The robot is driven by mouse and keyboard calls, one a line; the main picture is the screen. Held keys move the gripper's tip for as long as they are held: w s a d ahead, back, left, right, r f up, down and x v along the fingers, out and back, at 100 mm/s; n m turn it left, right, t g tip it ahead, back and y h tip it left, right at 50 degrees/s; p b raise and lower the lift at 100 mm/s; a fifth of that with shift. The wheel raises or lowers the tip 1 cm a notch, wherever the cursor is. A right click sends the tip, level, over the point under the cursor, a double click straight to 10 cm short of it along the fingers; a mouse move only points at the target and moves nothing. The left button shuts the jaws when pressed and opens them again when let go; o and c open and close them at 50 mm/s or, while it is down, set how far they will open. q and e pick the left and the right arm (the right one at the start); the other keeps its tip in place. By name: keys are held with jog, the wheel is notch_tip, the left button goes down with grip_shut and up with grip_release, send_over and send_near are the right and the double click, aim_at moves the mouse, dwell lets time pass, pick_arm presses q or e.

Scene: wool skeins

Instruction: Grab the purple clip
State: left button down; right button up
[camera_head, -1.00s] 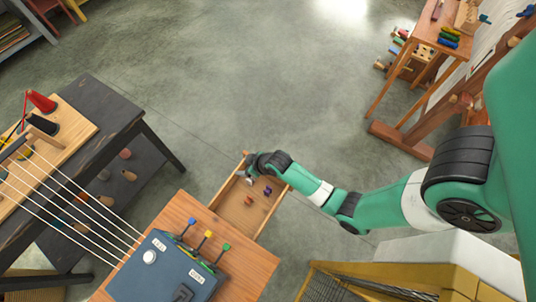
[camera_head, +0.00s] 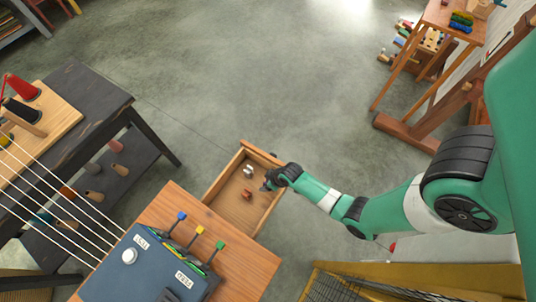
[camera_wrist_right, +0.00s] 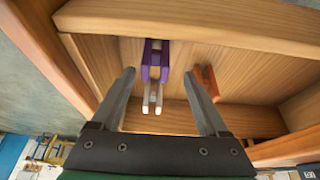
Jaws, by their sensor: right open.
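The purple clip (camera_wrist_right: 155,62) lies in the open wooden drawer (camera_head: 214,190). In the right wrist view it lies between and beyond my right gripper's fingertips (camera_wrist_right: 159,74), nearer the left one. In the head view my right gripper (camera_head: 266,185) is over the drawer's right part, and I cannot make out the purple clip there. The right gripper is open, with nothing held between its fingers. My left gripper is not in view.
A white clip (camera_wrist_right: 152,98) lies close to the purple one, between the fingers in the wrist view. An orange clip (camera_wrist_right: 207,82) lies beside the right finger. Drawer walls surround them. A blue control box (camera_head: 150,265) with levers stands on the wooden top.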

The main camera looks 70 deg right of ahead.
jog(key=b+x, duration=0.2)
jog(key=s+b+x, duration=0.1)
jog(key=b+x, duration=0.1)
jog(key=shift+w+d+f, duration=0.2)
jog(key=shift+d+f, duration=0.05)
jog(key=shift+f, duration=0.25)
jog(key=shift+w+f, duration=0.15)
grip_shut()
